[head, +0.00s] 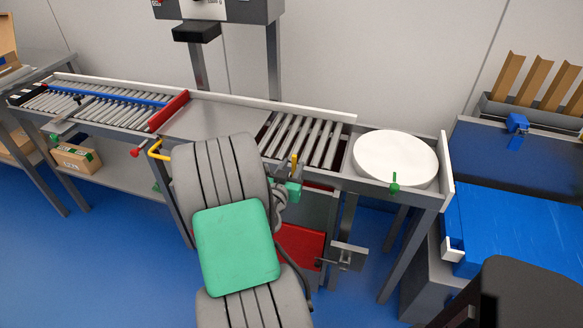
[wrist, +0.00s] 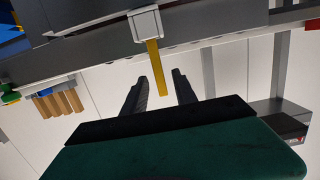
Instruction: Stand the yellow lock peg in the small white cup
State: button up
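The yellow lock peg (wrist: 157,68) stands in the small white cup (wrist: 145,24) in the wrist view, which shows the scene upside down. The cup is at the bench's front edge. My gripper (wrist: 159,74) is open. The peg's free end appears between the two fingers, with a gap on each side; I cannot tell how deep between them it is. In the head view the peg (head: 294,164) shows as a small upright yellow piece just above my green hand (head: 293,189). The cup is not clearly visible there.
Behind the peg is a roller section (head: 303,138), with a white round disc (head: 396,157) to its right and a green knob (head: 394,183) on the front edge. A yellow handle (head: 157,150) is at the left. A blue-topped unit (head: 515,225) stands at the right.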

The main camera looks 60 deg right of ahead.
jog(key=shift+r, duration=0.1)
jog(key=shift+r+p, duration=0.4)
jog(key=shift+p, duration=0.15)
jog(key=b+v, duration=0.2)
jog(key=v, duration=1)
jog(key=w+a+f+n+y, duration=0.3)
jog(key=w+a+f+y, duration=0.15)
jog(key=a, duration=0.35)
jog(key=w+a+f+n+y, duration=0.3)
jog(key=w+a+y, duration=0.25)
jog(key=a, duration=0.35)
jog(key=a+r+n+y, duration=0.2)
jog(key=a+n, duration=0.3)
jog(key=a, duration=0.5)
jog(key=a+r+n+y, duration=0.3)
jog(key=a+n+y, duration=0.1)
jog(key=a, duration=0.5)
jog(key=shift+s+a+r+n+g, duration=0.15)
jog(key=shift+s+a+n+g, duration=0.25)
jog(key=shift+n, duration=0.4)
